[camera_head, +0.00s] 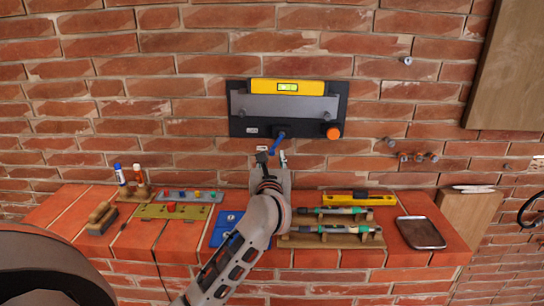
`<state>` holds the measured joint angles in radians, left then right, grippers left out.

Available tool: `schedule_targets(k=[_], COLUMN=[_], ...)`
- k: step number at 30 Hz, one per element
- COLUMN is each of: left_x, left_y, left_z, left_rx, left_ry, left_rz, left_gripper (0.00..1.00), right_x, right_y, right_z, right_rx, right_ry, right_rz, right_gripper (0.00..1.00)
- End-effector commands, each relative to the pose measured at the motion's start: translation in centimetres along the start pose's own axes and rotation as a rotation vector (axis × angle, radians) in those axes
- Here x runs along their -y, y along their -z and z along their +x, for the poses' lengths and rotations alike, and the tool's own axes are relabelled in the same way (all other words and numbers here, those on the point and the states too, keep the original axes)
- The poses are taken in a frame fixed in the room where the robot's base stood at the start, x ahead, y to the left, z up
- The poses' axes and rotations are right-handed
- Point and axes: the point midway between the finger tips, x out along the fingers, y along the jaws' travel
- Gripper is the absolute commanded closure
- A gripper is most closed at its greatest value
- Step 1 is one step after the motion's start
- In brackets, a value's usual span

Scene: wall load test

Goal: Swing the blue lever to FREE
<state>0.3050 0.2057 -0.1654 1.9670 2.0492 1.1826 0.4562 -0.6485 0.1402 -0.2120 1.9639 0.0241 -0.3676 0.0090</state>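The blue lever (278,142) hangs from the lower edge of a dark wall panel (237,112), tilted with its lower end toward the left. Small pale labels sit near it, too small to read. My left gripper (272,157) is just below the lever, pointing up at the wall. Its two fingertips stand apart, one on each side of the lever's lower end. I cannot tell whether they touch it. My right gripper is not in view.
The panel carries a yellow level (287,87) and an orange knob (333,133). The brick ledge (384,258) below holds a brush (101,218), a blue plate (224,229), racked tools (335,231) and a dark tray (421,233). Bolts (419,157) stick out at right.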

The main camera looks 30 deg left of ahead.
Motion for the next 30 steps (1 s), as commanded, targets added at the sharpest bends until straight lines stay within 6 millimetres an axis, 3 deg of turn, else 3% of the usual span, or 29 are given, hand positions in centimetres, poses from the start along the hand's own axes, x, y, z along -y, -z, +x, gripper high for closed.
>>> schedule_targets(k=[4, 13, 16, 17, 23, 30], left_x=[0.0, 0.0, 0.0, 0.0, 0.0, 0.8], left_y=[-0.1, 0.0, 0.0, 0.0, 0.1, 0.8], left_z=[1.1, 1.3, 1.3, 1.3, 1.3, 1.3], left_rx=[0.000, 0.000, 0.000, 0.000, 0.000, 0.000], left_ry=[0.000, 0.000, 0.000, 0.000, 0.000, 0.000], left_rz=[0.001, 0.001, 0.001, 0.001, -0.009, -0.155], left_gripper=[0.71, 0.71, 0.97, 1.00, 1.00, 1.00], right_x=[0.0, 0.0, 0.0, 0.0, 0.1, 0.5], right_y=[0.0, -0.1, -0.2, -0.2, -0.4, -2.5], right_z=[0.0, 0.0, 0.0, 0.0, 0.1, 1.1], right_rx=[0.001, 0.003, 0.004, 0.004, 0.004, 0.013], right_ry=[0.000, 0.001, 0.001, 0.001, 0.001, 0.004], right_rz=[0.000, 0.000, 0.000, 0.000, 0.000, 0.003], right_gripper=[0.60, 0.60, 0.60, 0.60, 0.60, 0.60])
